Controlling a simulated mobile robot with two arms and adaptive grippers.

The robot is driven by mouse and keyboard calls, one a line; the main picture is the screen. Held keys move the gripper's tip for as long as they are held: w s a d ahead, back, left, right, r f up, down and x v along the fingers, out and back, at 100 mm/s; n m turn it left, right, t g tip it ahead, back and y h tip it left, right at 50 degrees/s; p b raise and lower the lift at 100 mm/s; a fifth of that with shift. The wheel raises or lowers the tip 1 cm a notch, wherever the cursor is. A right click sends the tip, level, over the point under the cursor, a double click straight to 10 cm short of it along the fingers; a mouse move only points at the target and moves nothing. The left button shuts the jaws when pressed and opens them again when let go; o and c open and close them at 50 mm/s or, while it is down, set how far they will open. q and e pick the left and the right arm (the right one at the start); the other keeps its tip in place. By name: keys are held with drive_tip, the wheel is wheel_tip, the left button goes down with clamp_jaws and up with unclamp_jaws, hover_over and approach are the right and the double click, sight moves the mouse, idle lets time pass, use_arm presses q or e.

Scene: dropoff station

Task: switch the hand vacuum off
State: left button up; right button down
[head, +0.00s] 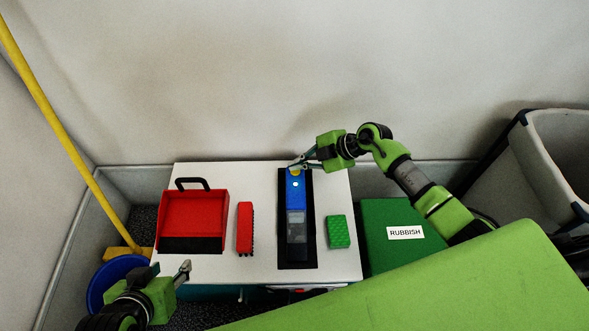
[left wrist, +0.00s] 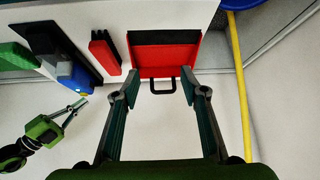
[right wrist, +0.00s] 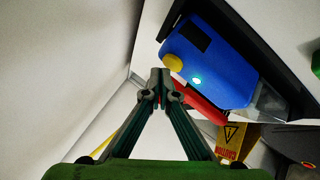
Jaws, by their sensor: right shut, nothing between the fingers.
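The hand vacuum (head: 296,193) lies in a black tray (head: 311,262) on the white table. It has a blue body and a dark, partly clear front end. A cyan light (right wrist: 196,80) glows on the blue body in the right wrist view. A yellow button (right wrist: 173,62) sits near its rear end. My right gripper (head: 293,166) is shut and empty at that end, its tips (right wrist: 160,73) close beside the button; I cannot tell whether they touch. My left gripper (head: 170,270) is open and empty at the table's front left, also seen open in the left wrist view (left wrist: 158,92).
A red dustpan (head: 194,214), a red brush (head: 245,228) and a green sponge (head: 339,232) lie on the white table (head: 265,170). A green rubbish box (head: 385,255) stands right of it. A blue bucket (head: 108,275) and yellow pole (head: 65,125) are at left.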

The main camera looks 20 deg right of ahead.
use_arm(q)
drive_tip(key=shift+s+a+f+g, duration=0.25)
drive_tip(key=shift+s+f+g, duration=0.1)
drive_tip(key=shift+s, duration=0.25)
use_arm(e)
drive_tip(key=shift+f, duration=0.4)
use_arm(q)
drive_tip(key=s+a+f+g+y+p, duration=0.1)
drive_tip(key=s+a+g+p, duration=0.1)
drive_tip(key=s, duration=0.5)
drive_tip(key=shift+s+g, duration=0.2)
drive_tip(key=shift+g, duration=0.35)
use_arm(e)
drive_tip(key=shift+r, duration=0.45)
drive_tip(key=shift+r, duration=0.25)
wheel_tip(320, 180, up, 3)
drive_tip(key=p, duration=0.3)
drive_tip(key=shift+f, duration=0.2)
wheel_tip(320, 180, up, 3)
drive_tip(key=p, duration=0.3)
drive_tip(key=shift+f+p, duration=0.15)
drive_tip(key=shift+p, duration=0.15)
use_arm(q)
wheel_tip(320, 180, down, 18)
drive_tip(key=s+g, duration=0.1)
drive_tip(key=shift+d+r, duration=0.15)
drive_tip(key=shift+r, duration=0.05)
